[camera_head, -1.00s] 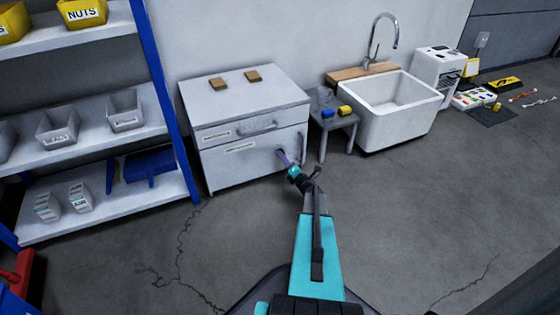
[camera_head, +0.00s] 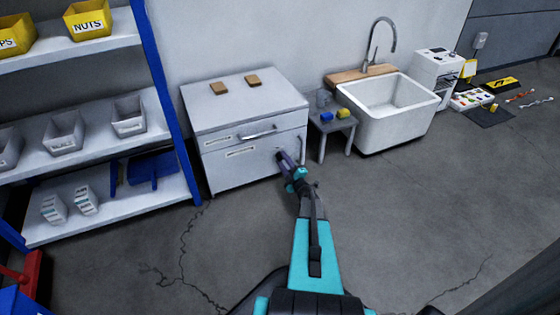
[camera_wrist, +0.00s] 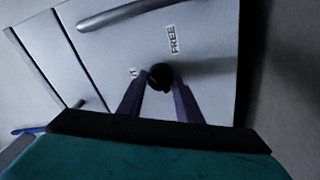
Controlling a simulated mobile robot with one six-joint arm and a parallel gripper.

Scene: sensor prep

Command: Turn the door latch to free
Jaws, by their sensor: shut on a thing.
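The door latch (camera_wrist: 160,76) is a small dark round knob on the front of the white cabinet (camera_head: 225,170). My gripper (camera_wrist: 158,92) is shut on it, one finger on each side, in the wrist view. In the head view my gripper (camera_head: 281,156) reaches the right part of the cabinet's lower door and covers most of the latch. A label reading FREE (camera_wrist: 173,39) is above the knob in the wrist view. A second small label (camera_wrist: 133,72) is left of the knob, partly hidden by a finger. Which way the latch points is hard to tell.
A drawer handle (camera_head: 258,132) is above the door, and a door handle (camera_head: 302,148) is at its right edge. A small grey table (camera_head: 335,124) and a white sink (camera_head: 390,120) stand to the right. A blue-post shelf (camera_head: 170,120) stands left. The floor in front is clear.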

